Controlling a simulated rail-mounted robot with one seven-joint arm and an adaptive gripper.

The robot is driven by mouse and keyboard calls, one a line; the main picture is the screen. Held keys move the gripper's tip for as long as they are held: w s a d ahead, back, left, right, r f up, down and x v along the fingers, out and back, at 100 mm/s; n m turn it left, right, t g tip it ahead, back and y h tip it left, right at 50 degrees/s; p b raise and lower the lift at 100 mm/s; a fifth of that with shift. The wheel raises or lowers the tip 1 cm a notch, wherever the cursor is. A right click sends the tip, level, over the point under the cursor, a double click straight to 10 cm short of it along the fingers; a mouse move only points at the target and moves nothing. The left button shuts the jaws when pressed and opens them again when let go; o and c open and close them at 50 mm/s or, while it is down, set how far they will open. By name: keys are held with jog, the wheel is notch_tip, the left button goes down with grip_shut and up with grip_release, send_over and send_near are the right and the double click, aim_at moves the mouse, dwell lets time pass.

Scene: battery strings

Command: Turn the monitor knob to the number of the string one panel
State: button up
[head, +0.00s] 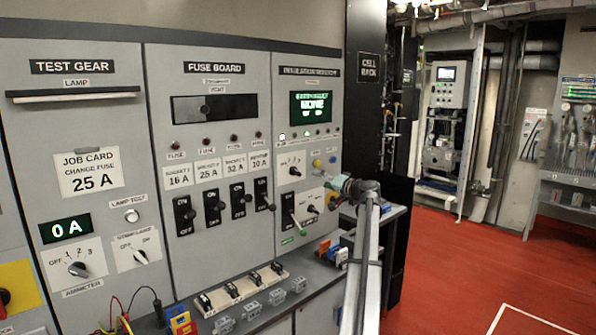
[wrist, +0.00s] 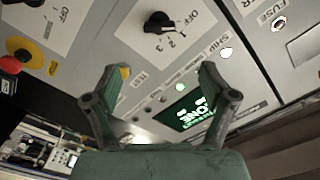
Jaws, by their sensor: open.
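The monitor knob (head: 295,171) is a small black knob on a white plate in the right-hand panel, below the green display. In the wrist view the knob (wrist: 158,22) is at the top centre, with OFF, 1, 2 and 3 around it. Its pointer seems to lie on the OFF/1 side, but I cannot tell the exact mark. My gripper (wrist: 158,72) is open and empty, its fingers apart from the knob. In the head view my gripper (head: 331,185) is right of and slightly below the knob. The green display (head: 311,106) reads NONE on its lower line.
A second switch plate (head: 311,207) sits just below the knob. The fuse board (head: 210,145) is to the left and a black cell rack (head: 366,110) to the right. Red floor is clear at right.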

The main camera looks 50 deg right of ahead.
aim_at(298, 171)
jog(key=w+d+p, duration=0.1)
jog(key=w, duration=0.3)
jog(key=w+p, duration=0.2)
jog(key=w, duration=0.3)
jog(key=w+d+p, duration=0.1)
jog(key=w, duration=0.4)
jog(key=shift+w+d, duration=0.15)
jog(key=shift+d, duration=0.2)
jog(key=c, duration=1.2)
